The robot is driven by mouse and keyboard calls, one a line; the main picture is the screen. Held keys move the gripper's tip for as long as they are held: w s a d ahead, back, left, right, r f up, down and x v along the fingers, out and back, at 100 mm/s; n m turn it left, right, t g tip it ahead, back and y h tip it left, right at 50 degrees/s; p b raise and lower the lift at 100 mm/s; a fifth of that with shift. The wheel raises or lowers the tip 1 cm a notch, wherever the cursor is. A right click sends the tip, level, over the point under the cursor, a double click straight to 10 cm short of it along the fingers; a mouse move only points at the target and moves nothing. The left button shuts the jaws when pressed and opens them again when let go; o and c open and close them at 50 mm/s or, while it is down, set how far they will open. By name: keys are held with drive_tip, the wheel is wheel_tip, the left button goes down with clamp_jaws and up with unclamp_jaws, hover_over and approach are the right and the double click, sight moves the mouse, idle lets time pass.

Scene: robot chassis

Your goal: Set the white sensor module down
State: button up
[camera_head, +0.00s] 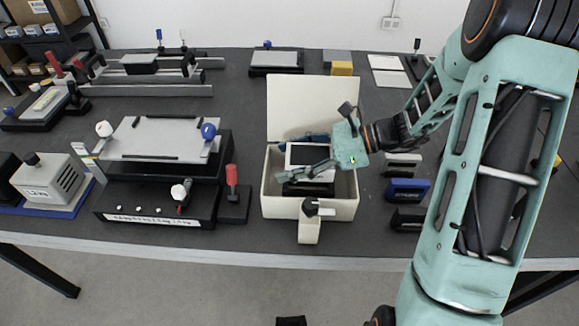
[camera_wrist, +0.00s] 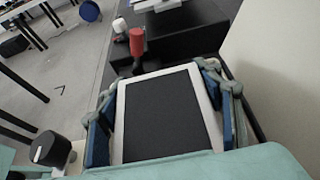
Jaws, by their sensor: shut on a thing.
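The white sensor module (camera_head: 310,156) is a flat white piece held inside the opening of a cream box (camera_head: 343,207). In the wrist view the module (camera_wrist: 168,112) shows a dark face within a white frame. My gripper (camera_head: 316,154) reaches in from the right and is shut on the module. In the wrist view its blue finger pads (camera_wrist: 160,112) press on the module's two sides. A dark piece (camera_head: 306,188) shows below the module inside the box. Whether the module touches anything underneath is hidden.
The box's lid (camera_head: 298,105) stands open at the back, and a latch (camera_head: 310,222) sticks out in front. A black fixture with a red knob (camera_head: 231,178) is close on the left. Blue (camera_head: 407,190) and grey blocks stand on the right.

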sight(332, 156)
drive_tip(key=shift+f, duration=1.15)
drive_tip(key=shift+d+f+b, duration=0.1)
drive_tip(key=shift+f+b, duration=0.35)
drive_tip(key=shift+f, duration=0.2)
drive_tip(key=o, duration=1.5)
drive_tip(key=shift+r, duration=0.25)
drive_tip(key=v, duration=0.4)
drive_tip(key=p+v, duration=0.1)
drive_tip(key=v, duration=0.7)
drive_tip(key=shift+r, duration=0.4)
drive_tip(key=shift+p, duration=0.3)
